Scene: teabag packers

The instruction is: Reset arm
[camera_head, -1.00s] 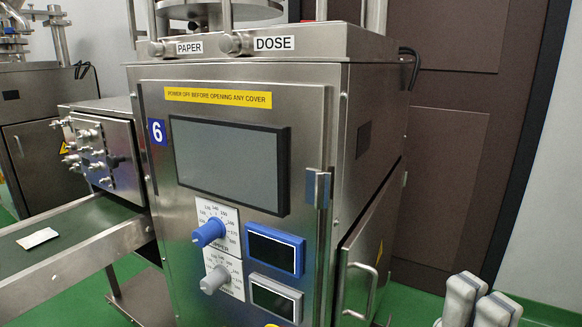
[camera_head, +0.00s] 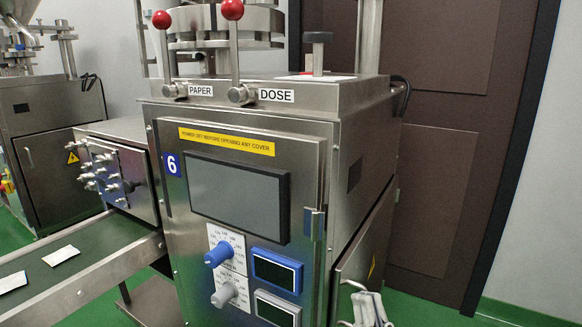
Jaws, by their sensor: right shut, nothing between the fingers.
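My right gripper (camera_head: 371,307) shows at the bottom edge, right of the middle. Its pale grey fingers are shut with nothing between them, and the rest of it is cut off by the frame. It appears in front of the lower side door of the steel packing machine (camera_head: 363,125), near the door handle (camera_head: 345,287). I cannot tell whether it touches the handle. My left gripper is not in view.
The machine's front has a blue knob (camera_head: 218,254), a grey knob (camera_head: 223,295) and a dark screen (camera_head: 236,198). Red-tipped levers (camera_head: 232,10) stand on top. A conveyor (camera_head: 75,290) at left carries two white packets (camera_head: 61,256). Green floor is clear at right.

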